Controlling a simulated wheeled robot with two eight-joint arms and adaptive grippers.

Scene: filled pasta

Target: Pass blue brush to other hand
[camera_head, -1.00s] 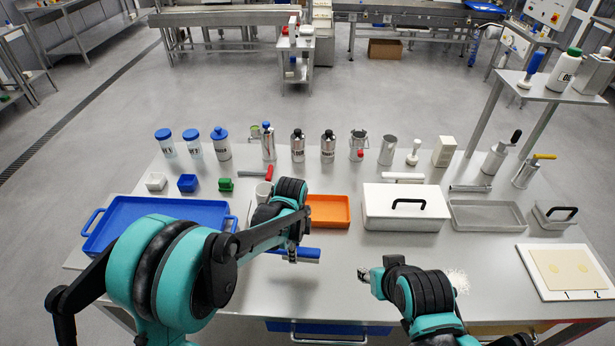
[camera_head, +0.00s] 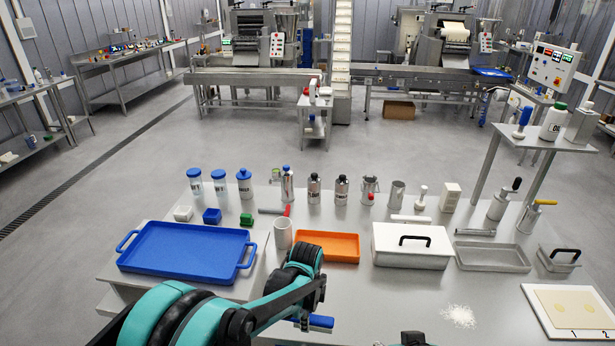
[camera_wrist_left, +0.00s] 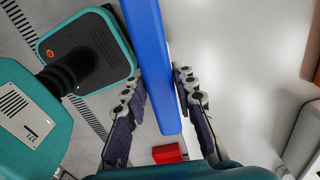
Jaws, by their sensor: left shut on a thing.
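The blue brush (camera_head: 321,321) is low in the head view, near the front of the steel table, partly hidden by my left arm. My left gripper (camera_head: 303,323) is at its left part, seen small. In the left wrist view, the brush's long blue body (camera_wrist_left: 152,60) runs between the two fingers of my left gripper (camera_wrist_left: 160,88), which are shut on it from both sides. Bristles cannot be made out. My right gripper is not in view; only a dark piece of my right arm shows at the bottom edge of the head view.
Several bottles line the back. White powder (camera_head: 459,315) lies on the table (camera_head: 400,300) at right. The table's middle front is bare.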

